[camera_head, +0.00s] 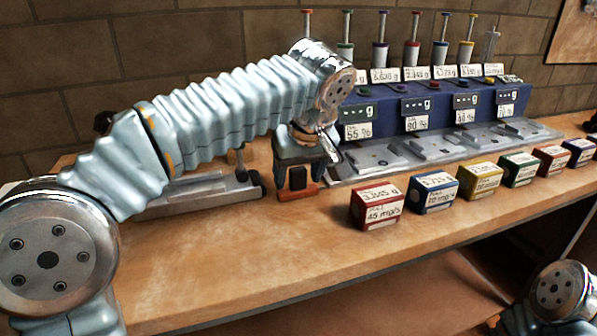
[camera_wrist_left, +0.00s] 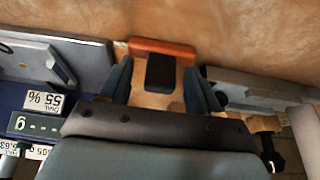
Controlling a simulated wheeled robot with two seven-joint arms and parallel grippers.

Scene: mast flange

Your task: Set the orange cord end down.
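The orange cord end (camera_head: 298,192) is a flat orange piece with a black block on it. It appears to rest on the wooden bench, left of the red box. My left gripper (camera_head: 300,172) points down over it. In the left wrist view the orange piece (camera_wrist_left: 162,47) lies across just beyond the fingertips, and the black block stands between the fingers. Gaps show between the block and both fingers of the left gripper (camera_wrist_left: 160,80), so it is open. No cord can be made out. My right gripper is not in view.
A blue instrument row (camera_head: 430,105) with grey plates stands behind. Several small labelled boxes, the red one (camera_head: 376,205) nearest, line the bench (camera_head: 240,245) to the right. A grey rail-like fixture (camera_head: 195,195) lies behind left. The bench front is clear.

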